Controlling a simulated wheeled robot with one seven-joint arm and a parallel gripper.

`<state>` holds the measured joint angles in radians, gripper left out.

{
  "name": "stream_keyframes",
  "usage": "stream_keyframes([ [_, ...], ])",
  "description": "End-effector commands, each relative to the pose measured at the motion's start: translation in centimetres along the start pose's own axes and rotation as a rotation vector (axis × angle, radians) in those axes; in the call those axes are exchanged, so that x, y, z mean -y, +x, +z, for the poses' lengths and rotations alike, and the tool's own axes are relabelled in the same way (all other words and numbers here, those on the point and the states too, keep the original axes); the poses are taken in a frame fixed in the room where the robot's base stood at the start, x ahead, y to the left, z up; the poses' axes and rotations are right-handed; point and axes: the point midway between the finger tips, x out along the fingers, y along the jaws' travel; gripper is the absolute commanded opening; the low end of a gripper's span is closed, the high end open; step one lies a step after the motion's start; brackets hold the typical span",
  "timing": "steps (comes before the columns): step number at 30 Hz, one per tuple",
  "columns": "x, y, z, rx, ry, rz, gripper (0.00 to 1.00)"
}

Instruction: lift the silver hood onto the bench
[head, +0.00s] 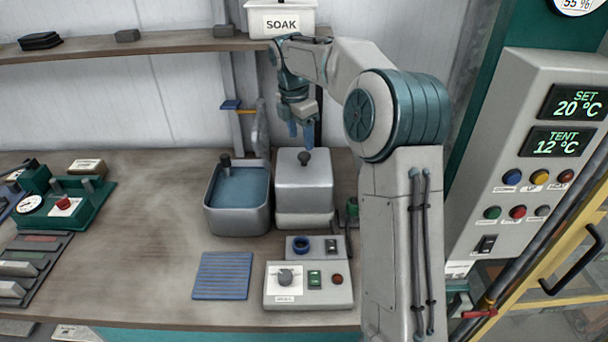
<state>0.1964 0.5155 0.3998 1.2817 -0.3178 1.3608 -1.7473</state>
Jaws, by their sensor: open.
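The silver hood (304,182) is a box-shaped metal cover with a dark round knob (304,158) on top. It sits on a pale base on the bench (140,240), right of the middle. My gripper (301,131) points down just above and slightly behind the knob in the picture, with its blue fingers open. Whether the fingers touch the knob or stand behind it cannot be told. No other thing shows between the fingers.
A grey basin of blue liquid (239,190) stands close to the hood's left. A blue ribbed mat (222,276) and a control box (310,285) lie in front. Green gauge equipment (65,200) is at the left. Bare bench lies between. A shelf (140,44) crosses above.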

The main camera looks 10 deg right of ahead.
Motion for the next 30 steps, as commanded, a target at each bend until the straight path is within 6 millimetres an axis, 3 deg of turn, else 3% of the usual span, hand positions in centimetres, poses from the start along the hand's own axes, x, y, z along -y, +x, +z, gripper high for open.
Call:
stream_keyframes([
  [5, 0.2, 1.3, 0.0, -0.001, 0.0, -0.002, 0.55],
  [13, 0.5, 5.0, 0.0, -0.001, 0.001, -0.001, 0.55],
  [22, 0.5, 5.5, 0.0, 0.0, 0.001, 0.001, 0.55],
  [28, 0.5, 5.5, 0.0, 0.0, 0.001, 0.001, 0.0],
  [30, 0.5, 5.4, 0.0, 0.0, 0.001, 0.002, 0.0],
])
